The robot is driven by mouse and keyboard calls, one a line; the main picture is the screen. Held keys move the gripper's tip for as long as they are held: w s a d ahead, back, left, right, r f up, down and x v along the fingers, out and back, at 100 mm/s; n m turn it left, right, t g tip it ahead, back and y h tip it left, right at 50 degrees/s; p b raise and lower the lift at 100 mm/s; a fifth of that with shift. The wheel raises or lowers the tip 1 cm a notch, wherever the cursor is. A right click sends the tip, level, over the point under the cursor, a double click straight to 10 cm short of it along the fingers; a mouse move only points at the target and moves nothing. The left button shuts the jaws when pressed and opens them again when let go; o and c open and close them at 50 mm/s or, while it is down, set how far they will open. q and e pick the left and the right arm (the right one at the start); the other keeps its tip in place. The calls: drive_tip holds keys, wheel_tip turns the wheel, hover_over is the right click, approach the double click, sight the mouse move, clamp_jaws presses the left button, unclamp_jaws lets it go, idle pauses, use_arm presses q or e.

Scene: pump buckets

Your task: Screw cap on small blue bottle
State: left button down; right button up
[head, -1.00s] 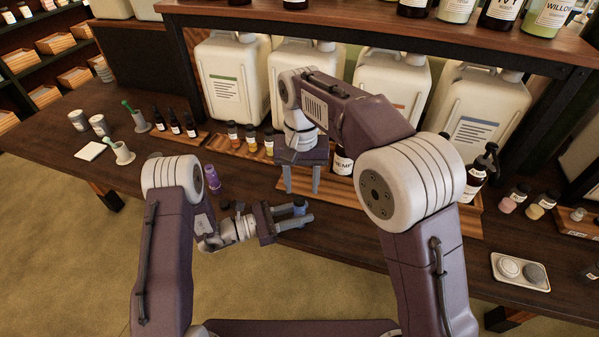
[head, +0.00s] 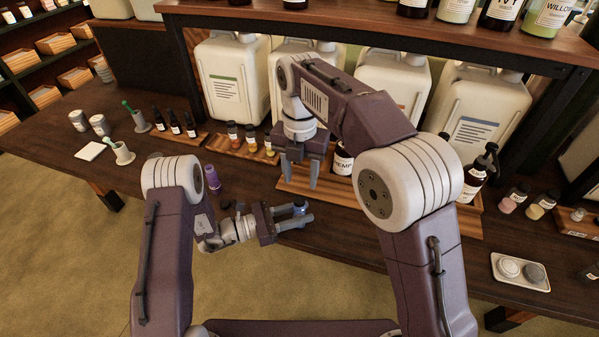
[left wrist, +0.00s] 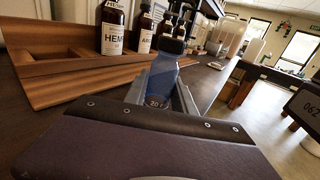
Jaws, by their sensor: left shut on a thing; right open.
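The small blue bottle (head: 300,208) is between the fingers of my left gripper (head: 298,214), which is shut on it above the front of the table. In the left wrist view the bottle (left wrist: 163,80) has a dark cap (left wrist: 173,46) on its top. I cannot tell how tightly the cap sits. My right gripper (head: 300,178) is open and empty, pointing down, above and slightly behind the bottle, apart from it.
A purple bottle (head: 212,178) stands left of the left gripper. A wooden tray (head: 297,184) with dark pump bottles (head: 475,178) lies behind. Small amber bottles (head: 250,138) stand further left. Large white jugs (head: 233,80) line the back. A white dish (head: 520,273) is at right.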

sight(300, 199)
drive_tip(key=shift+w+a+r, duration=0.1)
drive_tip(key=shift+w+r, duration=0.05)
drive_tip(key=shift+f, duration=4.05)
clamp_jaws()
